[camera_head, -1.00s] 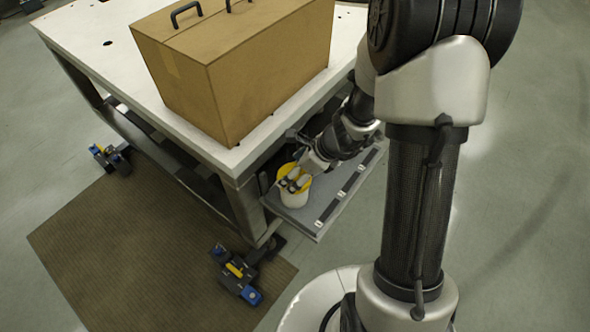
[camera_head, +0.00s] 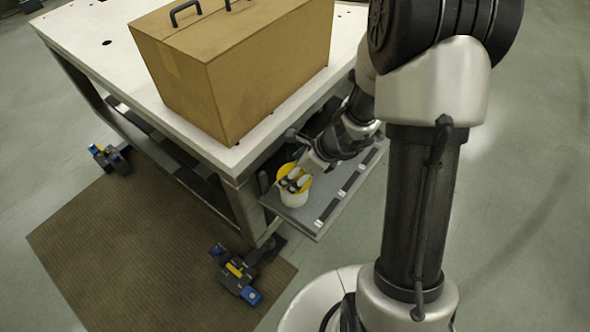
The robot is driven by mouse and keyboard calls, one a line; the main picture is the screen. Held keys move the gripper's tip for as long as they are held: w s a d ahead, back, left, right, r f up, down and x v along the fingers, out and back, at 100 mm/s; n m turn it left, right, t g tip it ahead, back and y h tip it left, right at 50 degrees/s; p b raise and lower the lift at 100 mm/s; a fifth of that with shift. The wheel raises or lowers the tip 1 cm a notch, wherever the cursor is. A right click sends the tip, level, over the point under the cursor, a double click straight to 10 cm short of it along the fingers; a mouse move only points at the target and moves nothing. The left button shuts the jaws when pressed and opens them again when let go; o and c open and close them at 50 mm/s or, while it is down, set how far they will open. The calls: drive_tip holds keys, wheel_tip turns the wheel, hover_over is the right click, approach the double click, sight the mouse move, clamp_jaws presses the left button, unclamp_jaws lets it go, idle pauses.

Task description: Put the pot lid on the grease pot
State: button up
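The white grease pot (camera_head: 294,201) stands upright on the grey side shelf under the table's corner. A yellow part (camera_head: 284,171) shows at its top. It looks like the pot lid, but I cannot tell whether it is fully seated. My gripper (camera_head: 294,186) is right over the pot top, with its fingertips at or against the yellow part. The fingers cover much of it. The view is too small to show whether the fingers are open or closed on the lid.
A large brown box (camera_head: 270,75) with black handles stands on the white table (camera_head: 110,85) above the shelf. The grey shelf (camera_head: 318,213) has free room right of the pot. Table feet (camera_head: 237,272) and a brown mat (camera_head: 130,250) are on the floor.

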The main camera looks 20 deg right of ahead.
drive_tip(key=shift+f+b, duration=0.8)
drive_tip(key=shift+b, duration=0.1)
idle(0.8)
drive_tip(key=o, duration=1.3)
drive_tip(key=shift+o, duration=0.2)
drive_tip(key=shift+r, duration=0.1)
drive_tip(key=shift+r+p, duration=3.25)
drive_tip(key=shift+r, duration=0.15)
drive_tip(key=shift+r, duration=0.1)
